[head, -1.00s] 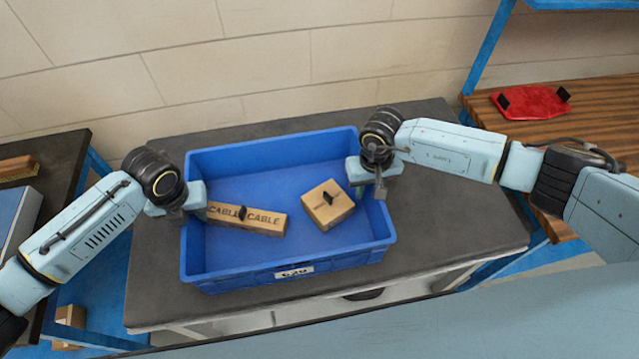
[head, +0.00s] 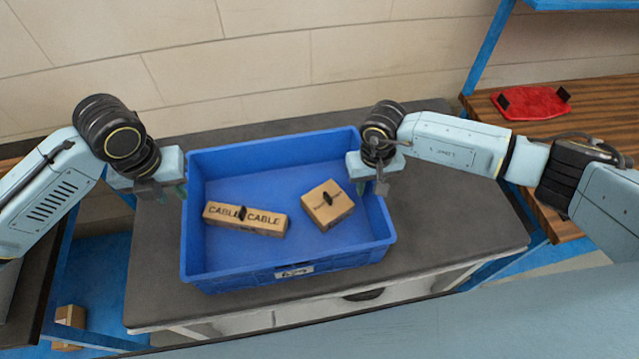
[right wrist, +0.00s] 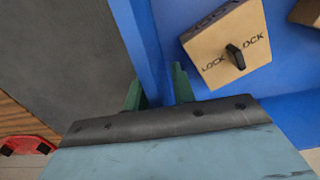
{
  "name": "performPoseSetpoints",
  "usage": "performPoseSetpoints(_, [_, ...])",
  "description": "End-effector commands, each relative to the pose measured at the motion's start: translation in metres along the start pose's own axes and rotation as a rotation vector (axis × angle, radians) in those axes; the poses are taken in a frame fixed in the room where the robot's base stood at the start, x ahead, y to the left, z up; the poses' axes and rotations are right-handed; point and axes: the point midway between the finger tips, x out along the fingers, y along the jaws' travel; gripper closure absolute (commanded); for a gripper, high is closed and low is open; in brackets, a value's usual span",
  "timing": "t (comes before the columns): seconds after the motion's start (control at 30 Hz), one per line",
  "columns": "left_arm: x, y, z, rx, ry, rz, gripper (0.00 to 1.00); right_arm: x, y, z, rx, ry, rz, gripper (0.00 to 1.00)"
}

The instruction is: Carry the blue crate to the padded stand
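The blue crate (head: 290,272) sits level on a dark grey table. Inside it lie a long cardboard box marked CABLE (head: 245,219) and a squarer cardboard box (head: 327,205), which shows the word LOCK in the right wrist view (right wrist: 222,50). My right gripper (head: 372,188) is at the crate's right wall; in the right wrist view its green fingers (right wrist: 158,92) sit on either side of the wall and look closed against it. My left gripper (head: 168,191) is just outside the left wall, looks open and holds nothing. I cannot pick out a padded stand.
The dark table (head: 455,225) has bare room right of the crate. A wooden bench (head: 590,118) on a blue frame at right bears a red item (head: 530,103) with black handles. A tiled wall is behind. Another dark surface is at left, with cardboard boxes (head: 70,318) low below.

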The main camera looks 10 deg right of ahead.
Motion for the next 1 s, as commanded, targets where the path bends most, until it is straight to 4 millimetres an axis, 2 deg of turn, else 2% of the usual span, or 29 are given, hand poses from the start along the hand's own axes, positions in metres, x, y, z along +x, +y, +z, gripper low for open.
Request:
performPoseSetpoints(0.2, [0.000, 0.000, 0.000, -0.001, 0.000, 0.000, 0.75, -0.049, 0.001, -0.002, -0.001, 0.006, 0.000, 0.75])
performPoseSetpoints(0.43, [0.000, 0.000, 0.000, -0.001, 0.000, 0.000, 0.75, -0.089, 0.000, -0.001, -0.001, 0.004, 0.000, 0.75])
performPoseSetpoints(0.63, [0.000, 0.000, 0.000, -0.001, 0.000, 0.000, 0.75, -0.103, 0.000, 0.000, 0.000, 0.001, 0.000, 0.75])
performPoseSetpoints(1.0, [0.000, 0.000, 0.000, 0.000, 0.000, 0.000, 0.75, -0.104, 0.000, 0.000, 0.000, 0.001, 0.000, 0.75])
